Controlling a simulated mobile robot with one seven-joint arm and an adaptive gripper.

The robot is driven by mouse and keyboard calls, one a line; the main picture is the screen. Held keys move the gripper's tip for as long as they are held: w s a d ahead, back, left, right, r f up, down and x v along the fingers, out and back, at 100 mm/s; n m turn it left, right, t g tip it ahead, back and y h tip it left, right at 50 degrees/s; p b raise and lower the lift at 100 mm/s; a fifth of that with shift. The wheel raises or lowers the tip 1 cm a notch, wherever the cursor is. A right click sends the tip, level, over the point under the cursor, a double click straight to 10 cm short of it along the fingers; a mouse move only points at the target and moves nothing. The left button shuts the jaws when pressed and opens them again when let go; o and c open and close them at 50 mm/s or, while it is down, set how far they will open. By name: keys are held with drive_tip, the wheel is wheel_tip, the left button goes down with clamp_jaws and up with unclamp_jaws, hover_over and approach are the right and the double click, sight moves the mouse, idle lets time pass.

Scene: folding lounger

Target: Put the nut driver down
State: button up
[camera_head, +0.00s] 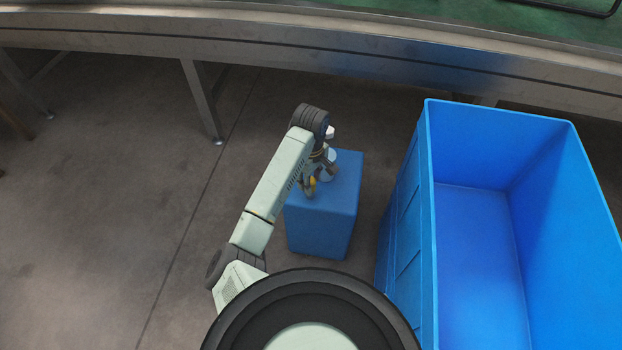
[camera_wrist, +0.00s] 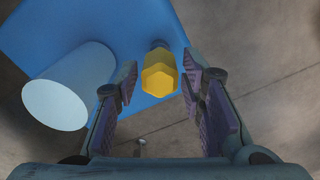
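The nut driver shows its yellow hexagonal handle end-on in the wrist view (camera_wrist: 160,77), with the blue stool behind it. In the head view its yellow handle (camera_head: 312,182) shows at the stool (camera_head: 325,225), partly hidden by my arm. My gripper (camera_wrist: 160,82) is open, with one finger on each side of the handle and a narrow gap visible on both sides. The nut driver's lower end is mostly hidden behind the handle, so I cannot tell how it meets the stool.
A pale cylinder (camera_wrist: 70,90) stands on the stool close beside my left finger. A large empty blue bin (camera_head: 480,240) stands right of the stool. A metal-edged conveyor or bench (camera_head: 300,38) runs along the back. The floor at left is clear.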

drive_tip(key=shift+o, duration=0.7)
drive_tip(key=shift+r, duration=0.3)
wheel_tip(320, 180, up, 12)
drive_tip(key=b, duration=0.1)
drive_tip(key=shift+f, duration=0.15)
